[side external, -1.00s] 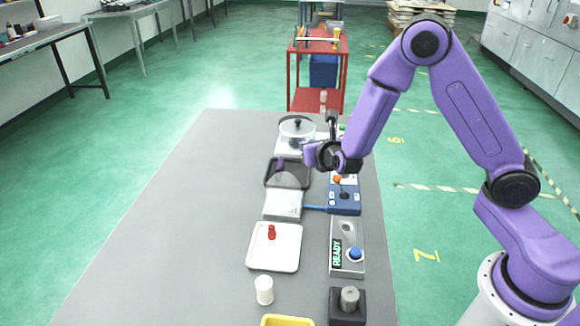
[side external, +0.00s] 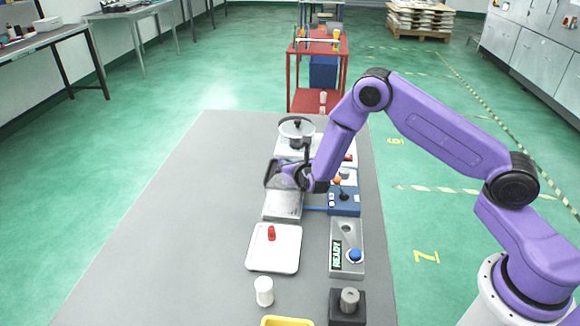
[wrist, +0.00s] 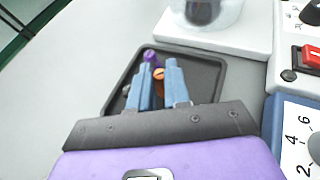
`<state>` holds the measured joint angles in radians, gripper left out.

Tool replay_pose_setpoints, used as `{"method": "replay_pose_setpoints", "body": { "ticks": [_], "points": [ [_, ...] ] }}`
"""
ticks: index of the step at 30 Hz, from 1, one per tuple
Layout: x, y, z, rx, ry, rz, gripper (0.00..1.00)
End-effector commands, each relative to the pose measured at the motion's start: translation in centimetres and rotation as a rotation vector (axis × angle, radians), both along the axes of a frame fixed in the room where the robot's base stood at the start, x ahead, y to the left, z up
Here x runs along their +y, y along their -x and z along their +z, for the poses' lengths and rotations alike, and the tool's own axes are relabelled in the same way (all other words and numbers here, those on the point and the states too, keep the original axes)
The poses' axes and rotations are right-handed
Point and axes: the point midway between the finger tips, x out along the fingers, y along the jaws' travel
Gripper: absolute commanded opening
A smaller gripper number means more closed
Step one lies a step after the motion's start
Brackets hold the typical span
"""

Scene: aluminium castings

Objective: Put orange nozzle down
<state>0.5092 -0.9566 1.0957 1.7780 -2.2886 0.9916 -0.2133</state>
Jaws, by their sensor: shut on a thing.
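The orange nozzle (wrist: 158,75) shows as a small orange-brown piece between the two blue fingers of my gripper (wrist: 159,65) in the wrist view. My gripper is shut on it, and the fingers hide most of it. Behind the fingers lies a dark tray (wrist: 207,76) with a raised rim. A small purple piece (wrist: 150,57) shows by the left fingertip. In the side view my gripper (side external: 281,181) is low over the dark tray (side external: 269,172) and covers much of it. I cannot tell whether the nozzle touches the tray.
A pot (side external: 297,129) stands behind the tray. A silver-grey plate (side external: 283,205) and a white tray (side external: 260,260) with a red piece (side external: 271,232) lie nearer the camera. A blue joystick box (side external: 343,205) and a grey READY panel (side external: 347,228) stand to the right. The left tabletop is clear.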

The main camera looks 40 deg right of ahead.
Motion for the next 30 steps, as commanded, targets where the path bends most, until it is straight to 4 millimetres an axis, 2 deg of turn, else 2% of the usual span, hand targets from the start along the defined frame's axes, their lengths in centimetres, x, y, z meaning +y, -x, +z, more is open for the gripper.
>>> {"method": "replay_pose_setpoints", "body": {
  "ticks": [12,13,14,25,30],
  "points": [
    [0.0,0.0,-0.5,-0.001,0.0,0.0,0.0],
    [0.0,0.0,-0.5,-0.001,0.0,0.0,0.2],
    [0.0,0.0,-0.5,-0.001,-0.001,0.0,0.27],
    [0.0,0.0,-0.2,-0.001,-0.001,0.0,0.27],
    [0.6,1.5,0.5,-0.001,0.0,0.001,0.27]
  ]
}}
